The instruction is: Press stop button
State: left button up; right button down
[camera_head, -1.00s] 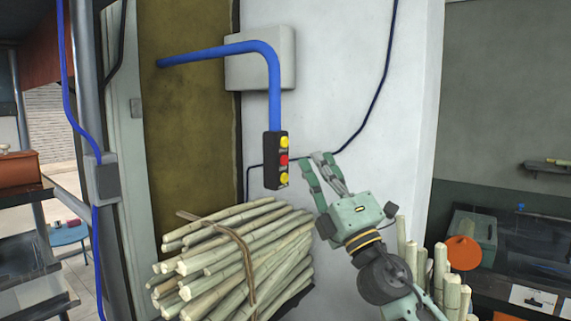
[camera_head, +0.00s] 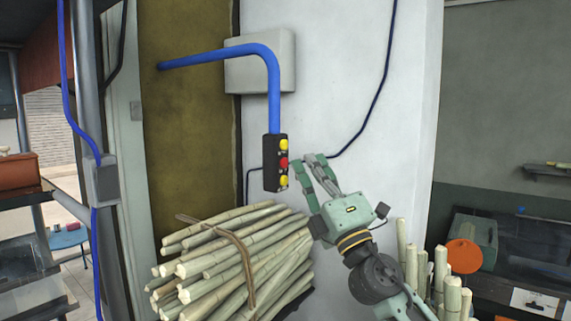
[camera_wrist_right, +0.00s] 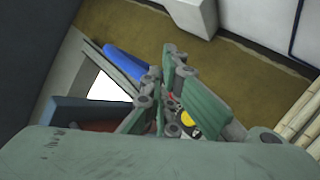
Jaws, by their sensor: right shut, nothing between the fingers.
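The button box (camera_head: 270,164) is a narrow black pendant hanging from a blue pipe (camera_head: 274,90). It has a yellow button at the top, a red button (camera_head: 283,162) in the middle and a yellow button (camera_head: 284,181) at the bottom. My right gripper (camera_head: 308,160) is shut and empty, its fingertips just right of the red button; I cannot tell whether they touch it. In the right wrist view, the gripper fingers (camera_wrist_right: 172,70) partly hide the box, and a yellow button (camera_wrist_right: 187,118) shows between them. My left gripper is not in view.
A tied bundle of sugarcane (camera_head: 235,260) lies below the box. A grey wall box (camera_head: 260,62) is behind the pipe. More upright cane (camera_head: 440,275) stands right of my arm. The white wall (camera_head: 340,80) behind is mostly clear.

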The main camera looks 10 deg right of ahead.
jog(key=shift+w+a, duration=0.1)
dwell(0.7)
jog(key=shift+w+a, duration=0.2)
jog(key=shift+w+a+b, duration=0.3)
jog(key=shift+w+b, duration=0.05)
dwell(0.9)
jog(key=shift+s+d, duration=0.1)
jog(key=shift+s, duration=0.05)
jog(key=shift+s+d+p, duration=0.3)
jog(key=shift+s+d, duration=0.15)
jog(key=shift+s, duration=0.05)
dwell(0.4)
jog(key=s+d+p, duration=0.1)
jog(key=s+d, duration=0.2)
jog(key=shift+s+d, duration=0.25)
